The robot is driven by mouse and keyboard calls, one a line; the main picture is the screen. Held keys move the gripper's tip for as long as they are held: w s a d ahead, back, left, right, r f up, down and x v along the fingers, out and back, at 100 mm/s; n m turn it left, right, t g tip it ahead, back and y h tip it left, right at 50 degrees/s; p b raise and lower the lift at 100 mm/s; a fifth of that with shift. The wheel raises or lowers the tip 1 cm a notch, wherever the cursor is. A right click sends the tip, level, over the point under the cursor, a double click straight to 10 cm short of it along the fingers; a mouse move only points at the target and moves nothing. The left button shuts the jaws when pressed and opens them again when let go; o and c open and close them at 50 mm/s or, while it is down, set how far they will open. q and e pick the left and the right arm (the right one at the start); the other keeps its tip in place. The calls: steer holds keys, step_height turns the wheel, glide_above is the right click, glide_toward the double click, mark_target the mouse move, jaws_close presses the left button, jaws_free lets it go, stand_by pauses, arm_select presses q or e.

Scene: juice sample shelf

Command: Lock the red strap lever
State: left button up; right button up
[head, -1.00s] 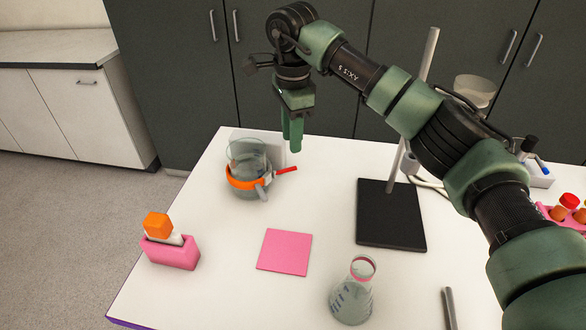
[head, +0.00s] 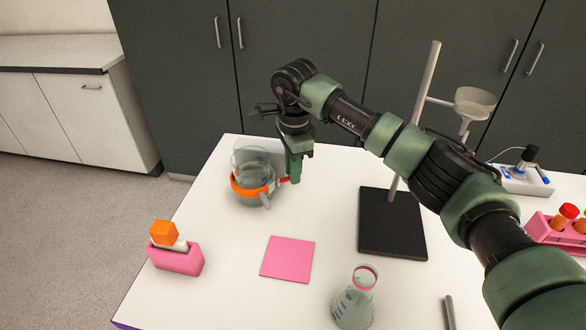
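A glass vessel (head: 252,163) stands at the far left of the white table, with an orange strap (head: 243,190) around it. The red strap lever (head: 283,180) sticks out from the strap's right side. My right gripper (head: 295,178) points down at the lever's outer end, and its fingers hide the tip. I cannot tell whether they touch the lever. The fingers look close together, but the gap between them does not show clearly. My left gripper is not in view.
A pink mat (head: 287,259) lies at mid-table, with a flask (head: 355,298) in front. A pink holder (head: 175,258) stands at left. A stand with a black base (head: 392,224) is right of the vessel. A pink tube rack (head: 553,232) is at far right.

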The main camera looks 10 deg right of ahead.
jaws_close()
steer(key=shift+w+n, duration=0.1)
steer(key=shift+n, duration=0.2)
steer(key=shift+w+n+b, duration=0.2)
steer(key=shift+n+b, duration=0.35)
steer(key=shift+n, duration=0.05)
steer(key=n, duration=0.1)
steer(key=w+n+b, duration=0.1)
steer(key=n, duration=0.1)
steer(key=shift+a, duration=0.3)
steer(key=n, duration=0.3)
steer(key=w+a+n, duration=0.1)
steer(key=n, duration=0.1)
steer(key=shift+w+a+n+y, duration=0.1)
steer(key=shift+n+y, duration=0.2)
steer(key=shift+o, duration=2.4)
jaws_free()
steer(key=shift+r, duration=0.1)
